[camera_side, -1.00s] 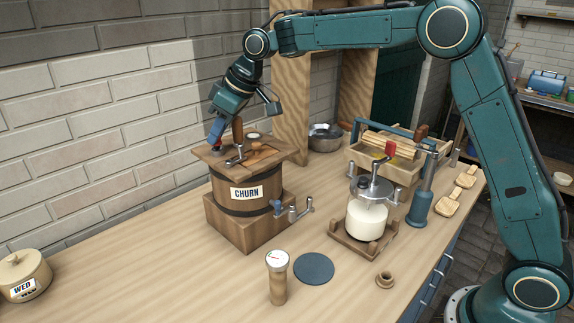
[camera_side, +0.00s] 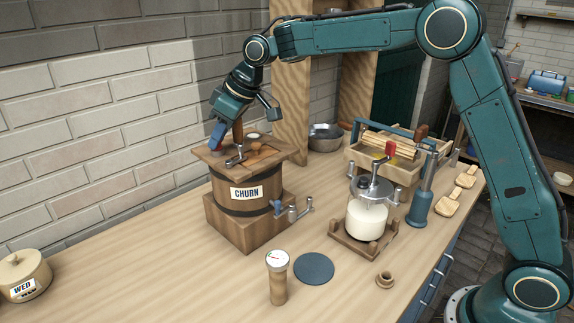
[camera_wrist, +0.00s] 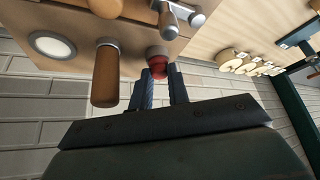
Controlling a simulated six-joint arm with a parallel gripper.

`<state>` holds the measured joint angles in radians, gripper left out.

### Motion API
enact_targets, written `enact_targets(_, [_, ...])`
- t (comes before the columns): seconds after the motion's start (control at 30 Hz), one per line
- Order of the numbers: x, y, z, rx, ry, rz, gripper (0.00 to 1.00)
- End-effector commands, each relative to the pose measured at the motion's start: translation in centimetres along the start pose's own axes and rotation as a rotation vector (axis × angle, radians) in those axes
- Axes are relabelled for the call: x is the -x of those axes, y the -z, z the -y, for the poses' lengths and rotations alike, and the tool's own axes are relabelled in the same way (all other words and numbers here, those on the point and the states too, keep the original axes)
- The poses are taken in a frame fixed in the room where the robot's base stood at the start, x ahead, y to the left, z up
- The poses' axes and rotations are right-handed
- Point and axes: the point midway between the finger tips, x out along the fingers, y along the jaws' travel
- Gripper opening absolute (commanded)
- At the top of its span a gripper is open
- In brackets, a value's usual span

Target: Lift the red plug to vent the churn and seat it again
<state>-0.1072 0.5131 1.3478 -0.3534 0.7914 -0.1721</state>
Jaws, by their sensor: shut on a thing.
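The wooden churn (camera_side: 240,198), with a CHURN label and a square lid (camera_side: 268,155), stands on a wooden block on the bench. My gripper (camera_side: 216,147) points down at the lid's left side, with its blue fingers shut. In the wrist view my gripper (camera_wrist: 162,70) has its fingertips on the red plug (camera_wrist: 157,61), beside a wooden handle (camera_wrist: 106,75). The side view mostly hides the plug behind the fingers. I cannot tell whether the plug is fully seated in the lid.
An upright wooden crank handle (camera_side: 238,132) stands close to my fingers. A brick wall (camera_side: 90,110) is behind the churn. A round gauge on a wooden post (camera_side: 278,288), a dark disc (camera_side: 314,268) and a glass jar (camera_side: 366,218) stand in front and right.

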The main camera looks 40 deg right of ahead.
Motion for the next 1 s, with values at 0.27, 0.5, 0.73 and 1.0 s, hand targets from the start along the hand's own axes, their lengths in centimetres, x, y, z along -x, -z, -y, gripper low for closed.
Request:
enact_targets(0.27, [0.08, 0.05, 0.00, 0.000, 0.000, 0.000, 0.00])
enact_targets(0.5, [0.08, 0.05, -0.01, 0.000, 0.000, -0.001, 0.43])
enact_targets(0.73, [0.08, 0.04, -0.08, -0.001, -0.001, -0.001, 0.28])
enact_targets(1.0, [0.08, 0.04, -0.03, 0.000, -0.001, -0.001, 0.25])
